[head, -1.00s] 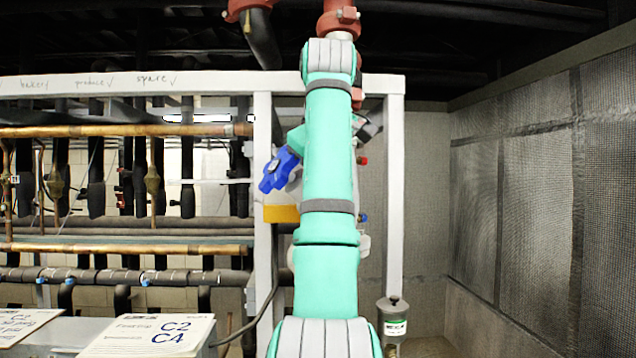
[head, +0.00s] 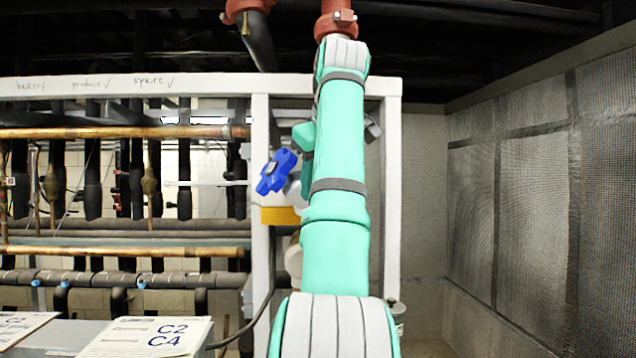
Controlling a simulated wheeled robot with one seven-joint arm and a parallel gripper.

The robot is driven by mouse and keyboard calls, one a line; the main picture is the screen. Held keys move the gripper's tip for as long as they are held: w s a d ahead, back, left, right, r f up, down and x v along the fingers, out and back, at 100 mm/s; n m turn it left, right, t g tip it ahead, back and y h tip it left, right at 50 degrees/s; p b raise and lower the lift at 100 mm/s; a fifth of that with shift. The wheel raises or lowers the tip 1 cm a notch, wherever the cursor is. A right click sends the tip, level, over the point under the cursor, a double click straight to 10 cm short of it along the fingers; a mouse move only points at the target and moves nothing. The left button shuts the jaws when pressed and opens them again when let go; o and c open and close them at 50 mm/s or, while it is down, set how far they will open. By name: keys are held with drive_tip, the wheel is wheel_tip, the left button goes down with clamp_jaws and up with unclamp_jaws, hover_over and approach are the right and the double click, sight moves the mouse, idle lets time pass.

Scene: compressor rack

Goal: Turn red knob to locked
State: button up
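No red knob can be made out in the head view; my arm covers the middle of the rack, where it may be hidden. A blue knob (head: 277,171) shows just left of my arm, beside the white upright post, above a yellow block (head: 279,215). My gripper is hidden behind my own arm, which reaches up and forward in front of the rack. A dark grey part shows at the right edge of my arm, and I cannot tell whether it belongs to my gripper.
The white rack frame (head: 259,140) stands around the work area. Red pipe fittings (head: 337,20) hang above. Copper and black pipes (head: 120,132) fill the left. Papers marked C2 C4 (head: 150,337) lie at lower left. A mesh wall (head: 540,190) closes the right.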

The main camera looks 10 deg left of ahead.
drive_tip(key=shift+o, duration=0.3)
drive_tip(key=shift+r, duration=0.1)
drive_tip(key=s+a+f+n+t+h, duration=0.1)
drive_tip(key=s+f+n+t+h, duration=0.1)
drive_tip(key=s+n+t+h, duration=0.3)
drive_tip(key=s+a+f+n+t, duration=0.1)
drive_tip(key=s+f+n+t, duration=0.1)
drive_tip(key=s+t, duration=0.45)
drive_tip(key=w+f+m+y, duration=0.1)
drive_tip(key=w+f, duration=0.3)
drive_tip(key=f, duration=1)
drive_tip(key=w+f+m+g+y, duration=0.1)
drive_tip(key=w+f, duration=0.3)
drive_tip(key=f, duration=1)
drive_tip(key=shift+f+y, duration=0.15)
drive_tip(key=shift+y, duration=0.25)
idle(0.4)
